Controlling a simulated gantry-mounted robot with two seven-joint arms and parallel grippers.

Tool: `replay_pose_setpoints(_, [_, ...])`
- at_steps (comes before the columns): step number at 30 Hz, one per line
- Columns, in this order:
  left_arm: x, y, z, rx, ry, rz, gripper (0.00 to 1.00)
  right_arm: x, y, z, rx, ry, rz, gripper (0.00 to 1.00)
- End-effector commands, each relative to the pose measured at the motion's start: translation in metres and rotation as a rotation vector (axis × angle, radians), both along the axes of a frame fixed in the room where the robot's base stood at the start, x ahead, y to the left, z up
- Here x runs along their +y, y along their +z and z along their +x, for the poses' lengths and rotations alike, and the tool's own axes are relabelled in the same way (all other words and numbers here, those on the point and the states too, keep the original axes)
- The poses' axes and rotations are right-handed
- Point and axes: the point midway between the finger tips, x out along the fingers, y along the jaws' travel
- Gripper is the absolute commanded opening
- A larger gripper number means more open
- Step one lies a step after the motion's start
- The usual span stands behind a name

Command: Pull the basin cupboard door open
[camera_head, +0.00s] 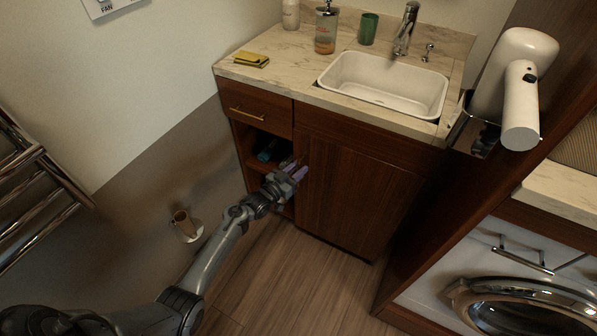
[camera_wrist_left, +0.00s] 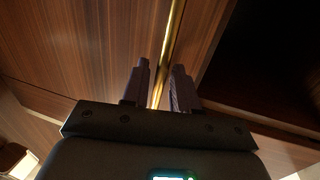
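The basin cupboard door (camera_head: 358,200) is a dark brown wood panel below the basin (camera_head: 385,84), and it looks closed. In the left wrist view the door (camera_wrist_left: 90,45) fills the left and middle. Its thin gold bar handle (camera_wrist_left: 173,35) runs down between the two fingers of my left gripper (camera_wrist_left: 160,82). The fingers stand apart, with a small gap on each side of the bar. In the head view my left gripper (camera_head: 298,171) is at the door's left edge and hides the handle. My right gripper is not in view.
A drawer (camera_head: 257,111) with a gold handle and an open shelf niche with a blue item (camera_head: 266,151) lie left of the door. A white hairdryer-like object (camera_head: 515,85) hangs at right. A towel rail (camera_head: 35,190) is on the left wall. The floor (camera_head: 300,285) before the door is clear.

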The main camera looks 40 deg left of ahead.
Motion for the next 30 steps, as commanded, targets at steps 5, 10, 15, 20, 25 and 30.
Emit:
replay_pose_setpoints(5, [-0.0001,0.0006,0.0059,-0.001,0.0,0.001,0.28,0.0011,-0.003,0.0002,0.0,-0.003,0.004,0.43])
replay_pose_setpoints(10, [-0.0001,0.0009,0.0059,0.0,0.0,0.001,0.28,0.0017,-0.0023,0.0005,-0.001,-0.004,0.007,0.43])
replay_pose_setpoints(15, [-0.0002,0.0009,0.0058,-0.001,0.0,0.001,0.11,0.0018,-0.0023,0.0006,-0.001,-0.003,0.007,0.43])
replay_pose_setpoints(20, [-0.0002,0.0008,0.0058,-0.001,0.0,0.001,0.0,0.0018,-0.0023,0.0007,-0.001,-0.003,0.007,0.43])
replay_pose_setpoints(25, [-0.0003,0.0007,0.0057,-0.001,0.0,0.0,0.0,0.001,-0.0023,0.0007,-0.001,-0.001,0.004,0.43])
replay_pose_setpoints(30, [-0.0024,0.0019,0.004,0.0,0.004,0.0,0.0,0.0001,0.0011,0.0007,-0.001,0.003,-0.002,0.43])
